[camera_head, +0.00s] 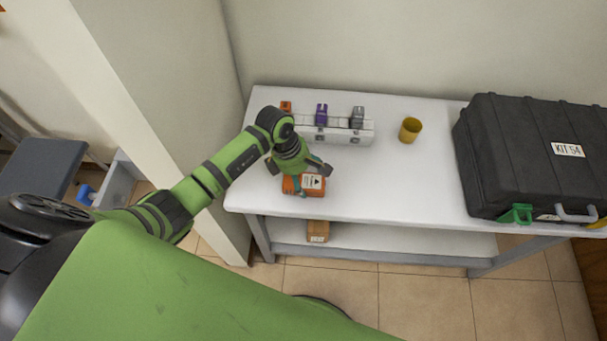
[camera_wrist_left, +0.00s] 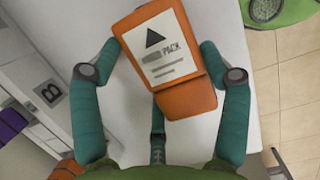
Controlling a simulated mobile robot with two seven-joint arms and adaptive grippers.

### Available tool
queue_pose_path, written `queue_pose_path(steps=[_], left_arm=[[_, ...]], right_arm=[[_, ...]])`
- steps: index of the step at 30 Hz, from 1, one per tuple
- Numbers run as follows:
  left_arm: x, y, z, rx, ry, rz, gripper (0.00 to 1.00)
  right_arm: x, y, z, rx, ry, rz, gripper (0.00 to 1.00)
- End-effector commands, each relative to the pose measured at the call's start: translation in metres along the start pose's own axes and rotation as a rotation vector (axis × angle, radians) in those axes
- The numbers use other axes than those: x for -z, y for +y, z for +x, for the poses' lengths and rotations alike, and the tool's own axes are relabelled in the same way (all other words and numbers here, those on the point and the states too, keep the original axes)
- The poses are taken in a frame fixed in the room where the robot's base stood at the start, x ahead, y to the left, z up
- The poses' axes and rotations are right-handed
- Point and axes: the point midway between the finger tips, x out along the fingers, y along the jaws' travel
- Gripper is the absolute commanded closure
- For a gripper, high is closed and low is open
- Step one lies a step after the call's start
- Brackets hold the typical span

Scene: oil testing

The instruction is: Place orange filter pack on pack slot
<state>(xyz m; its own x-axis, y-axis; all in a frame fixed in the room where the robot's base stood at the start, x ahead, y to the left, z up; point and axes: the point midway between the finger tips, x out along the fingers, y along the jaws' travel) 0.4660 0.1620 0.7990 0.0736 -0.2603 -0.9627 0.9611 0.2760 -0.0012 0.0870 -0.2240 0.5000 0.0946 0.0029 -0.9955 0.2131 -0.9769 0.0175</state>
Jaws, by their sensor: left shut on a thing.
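The orange filter pack (camera_head: 290,186), with a white label reading PACK, is at the left front part of the white table. In the head view, my left gripper (camera_head: 303,175) is shut on the pack from above. I cannot tell whether the pack touches the table. A white rack (camera_head: 345,135) stands behind it, holding small orange (camera_head: 286,106), purple (camera_head: 321,112) and grey (camera_head: 357,115) pieces. Which part is the pack slot is unclear. My right gripper is out of view.
A yellow cup (camera_head: 410,131) stands right of the rack. A large black case (camera_head: 535,150) labelled KIT 54 fills the table's right end. A brown box (camera_head: 318,231) is on the lower shelf. The middle of the table (camera_head: 400,180) is clear. A wall stands behind.

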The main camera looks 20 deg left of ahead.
Motion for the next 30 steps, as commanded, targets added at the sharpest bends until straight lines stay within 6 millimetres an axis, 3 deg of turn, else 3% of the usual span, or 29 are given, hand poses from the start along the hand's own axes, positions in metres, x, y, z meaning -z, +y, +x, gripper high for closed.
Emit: queue_pose_path(steps=[2,3,5,20,30], left_arm=[[0.001,0.000,0.003,-0.001,0.000,0.001,0.62],[0.001,0.000,0.004,0.000,0.000,0.001,0.20],[0.000,0.000,0.002,0.000,0.000,0.001,0.00],[0.000,0.001,-0.006,-0.002,0.000,0.001,0.00],[0.001,0.002,-0.073,-0.006,0.001,0.004,0.00]], right_arm=[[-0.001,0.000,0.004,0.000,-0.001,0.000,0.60],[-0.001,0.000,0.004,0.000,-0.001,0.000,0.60],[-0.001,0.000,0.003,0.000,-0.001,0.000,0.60],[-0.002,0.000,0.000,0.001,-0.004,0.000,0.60],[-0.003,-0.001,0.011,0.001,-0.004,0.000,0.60]])
